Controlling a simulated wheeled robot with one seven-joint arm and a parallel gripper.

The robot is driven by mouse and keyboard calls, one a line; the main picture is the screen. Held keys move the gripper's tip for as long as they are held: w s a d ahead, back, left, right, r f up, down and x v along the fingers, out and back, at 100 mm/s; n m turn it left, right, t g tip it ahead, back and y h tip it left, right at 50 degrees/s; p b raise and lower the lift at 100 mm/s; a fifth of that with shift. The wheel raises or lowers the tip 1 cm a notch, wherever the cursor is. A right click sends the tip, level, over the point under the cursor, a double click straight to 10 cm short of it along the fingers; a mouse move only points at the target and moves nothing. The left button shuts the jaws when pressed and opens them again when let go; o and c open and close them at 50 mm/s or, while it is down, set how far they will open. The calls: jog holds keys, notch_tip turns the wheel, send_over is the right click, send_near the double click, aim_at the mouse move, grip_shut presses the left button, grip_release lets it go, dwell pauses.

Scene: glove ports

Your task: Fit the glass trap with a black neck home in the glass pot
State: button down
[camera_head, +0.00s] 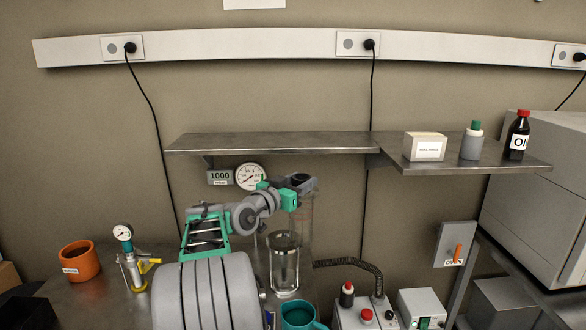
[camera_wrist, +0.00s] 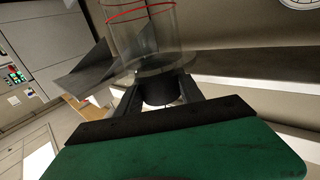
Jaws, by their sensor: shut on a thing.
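My gripper (camera_head: 302,184) is shut on the black neck of the glass trap; the neck (camera_wrist: 160,92) shows between the two fingers in the wrist view. The trap's clear body (camera_wrist: 145,25) has red lines around it and extends away from the fingers. In the head view the faint trap body (camera_head: 303,217) hangs below my gripper. The glass pot (camera_head: 285,272) stands upright on the bench, just below and left of the gripper in the picture. The trap and pot overlap in this view, and I cannot tell whether they touch.
A steel shelf (camera_head: 270,143) runs behind and above my gripper. A pressure gauge (camera_head: 251,177) is on the wall. A teal mug (camera_head: 299,315) stands in front of the pot. A control box (camera_head: 362,315) with a dark hose (camera_head: 352,264) is at right. An orange pot (camera_head: 80,262) is far left.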

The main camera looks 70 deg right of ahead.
jog(key=shift+p+x, duration=0.7)
jog(key=shift+x, duration=0.1)
jog(key=w+d+r+n+t+p, duration=0.1)
jog(key=w+d+r+n+t, duration=0.1)
jog(key=w, duration=0.6)
jog(key=shift+w+d+n+t, duration=0.35)
jog(key=shift+d+t, duration=0.4)
jog(key=shift+t, duration=0.45)
jog(key=shift+s+f+b, duration=0.1)
jog(key=shift+f+b, duration=0.1)
jog(key=shift+b, duration=0.4)
notch_tip(320, 180, down, 6)
jog(key=b, duration=0.5)
jog(key=shift+r, duration=0.25)
jog(key=shift+b, duration=1.4)
